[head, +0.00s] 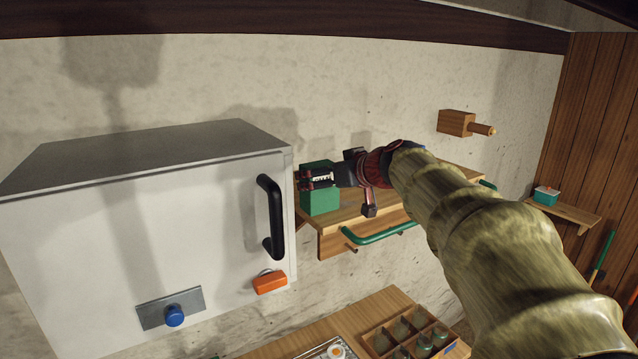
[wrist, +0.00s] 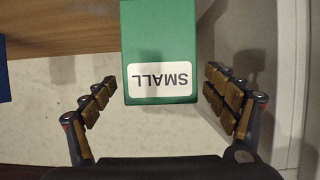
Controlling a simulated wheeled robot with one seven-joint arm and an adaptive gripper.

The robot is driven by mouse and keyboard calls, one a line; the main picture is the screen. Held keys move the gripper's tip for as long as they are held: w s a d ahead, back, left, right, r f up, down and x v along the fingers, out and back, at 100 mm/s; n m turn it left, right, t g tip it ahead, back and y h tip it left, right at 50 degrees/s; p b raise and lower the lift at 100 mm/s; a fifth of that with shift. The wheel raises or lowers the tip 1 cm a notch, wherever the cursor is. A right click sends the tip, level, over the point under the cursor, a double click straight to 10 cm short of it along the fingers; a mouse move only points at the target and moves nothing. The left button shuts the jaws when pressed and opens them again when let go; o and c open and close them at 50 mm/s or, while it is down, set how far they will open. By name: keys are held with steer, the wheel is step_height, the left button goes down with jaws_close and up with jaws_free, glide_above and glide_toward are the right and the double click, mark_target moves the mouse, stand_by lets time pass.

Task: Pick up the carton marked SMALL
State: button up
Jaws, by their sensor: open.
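The green carton (wrist: 160,40) has a white label reading SMALL, upside down in the wrist view. It stands at the left end of the wooden wall shelf, and in the head view the carton (head: 320,201) is partly covered by my gripper (head: 316,178). In the wrist view my gripper (wrist: 165,105) is open, with one finger on each side of the carton's near end. Gaps show between the fingers and the carton. The carton's far end is cut off by the picture edge.
A white cabinet (head: 120,240) with a black handle (head: 270,217) stands close to the left of the carton. The wooden shelf (head: 345,218) has a green rail (head: 380,234) along its front. A crate of jars (head: 378,340) is below. A blue thing (wrist: 3,68) shows at the wrist view's left edge.

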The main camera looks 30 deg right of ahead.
steer(key=x, duration=0.2)
steer(key=shift+w+f, duration=0.15)
steer(key=shift+w, duration=0.1)
steer(key=shift+s, duration=0.1)
steer(key=shift+c, duration=0.4)
steer(key=c, duration=1.3)
